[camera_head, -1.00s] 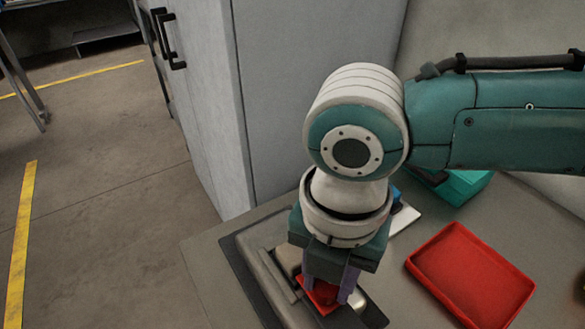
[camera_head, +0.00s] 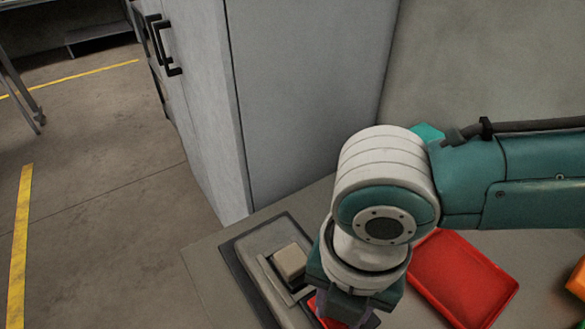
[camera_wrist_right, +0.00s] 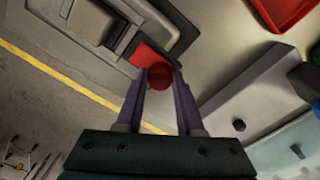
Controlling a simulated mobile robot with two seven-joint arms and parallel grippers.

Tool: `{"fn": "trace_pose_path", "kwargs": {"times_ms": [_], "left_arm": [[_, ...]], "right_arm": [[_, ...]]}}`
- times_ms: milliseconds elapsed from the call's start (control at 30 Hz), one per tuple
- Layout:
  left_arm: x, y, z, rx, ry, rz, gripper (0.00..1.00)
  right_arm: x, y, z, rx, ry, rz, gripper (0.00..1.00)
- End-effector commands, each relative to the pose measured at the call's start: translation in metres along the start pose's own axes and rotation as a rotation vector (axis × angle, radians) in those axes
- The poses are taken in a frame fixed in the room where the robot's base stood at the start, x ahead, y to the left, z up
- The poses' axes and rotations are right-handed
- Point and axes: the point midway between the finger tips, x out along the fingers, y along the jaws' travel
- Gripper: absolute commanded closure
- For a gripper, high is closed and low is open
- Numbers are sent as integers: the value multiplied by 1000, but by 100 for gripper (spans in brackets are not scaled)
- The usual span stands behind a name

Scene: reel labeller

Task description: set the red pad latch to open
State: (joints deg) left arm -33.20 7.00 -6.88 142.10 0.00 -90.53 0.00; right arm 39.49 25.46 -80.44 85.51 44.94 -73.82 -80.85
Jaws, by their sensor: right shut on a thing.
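The red pad latch (camera_head: 316,307) sits at the near end of the grey labeller (camera_head: 262,243), mostly hidden by my right wrist in the head view. In the right wrist view it shows as a flat red plate (camera_wrist_right: 148,57) with a round red knob (camera_wrist_right: 160,75). My right gripper (camera_wrist_right: 160,82) is shut on the knob, with a purple finger on either side. In the head view the right gripper (camera_head: 342,312) is largely covered by its own wrist. My left gripper is in neither view.
A beige block (camera_head: 290,262) sits on the labeller. A red tray (camera_head: 462,275) lies on the table to the right, with an orange thing (camera_head: 577,280) beyond it at the picture's edge. A grey cabinet (camera_head: 300,100) stands behind the table.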

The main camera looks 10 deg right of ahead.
Motion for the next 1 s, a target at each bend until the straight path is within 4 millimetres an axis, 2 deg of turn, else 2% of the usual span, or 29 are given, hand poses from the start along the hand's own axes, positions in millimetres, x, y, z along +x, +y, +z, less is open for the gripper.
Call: {"fn": "trace_pose_path", "kwargs": {"times_ms": [267, 300, 567, 833, 1000], "left_arm": [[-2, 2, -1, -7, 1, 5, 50], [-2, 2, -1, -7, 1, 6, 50], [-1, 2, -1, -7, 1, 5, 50], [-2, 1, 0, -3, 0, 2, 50], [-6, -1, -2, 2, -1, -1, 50]], "right_arm": [[0, -4, -4, -2, 8, -8, 100], [0, -4, -4, -3, 8, -9, 62], [0, -3, -3, -2, 6, -7, 33], [-2, -2, -3, -2, 5, -4, 33], [-24, -2, -2, -3, 4, -1, 33]]}}
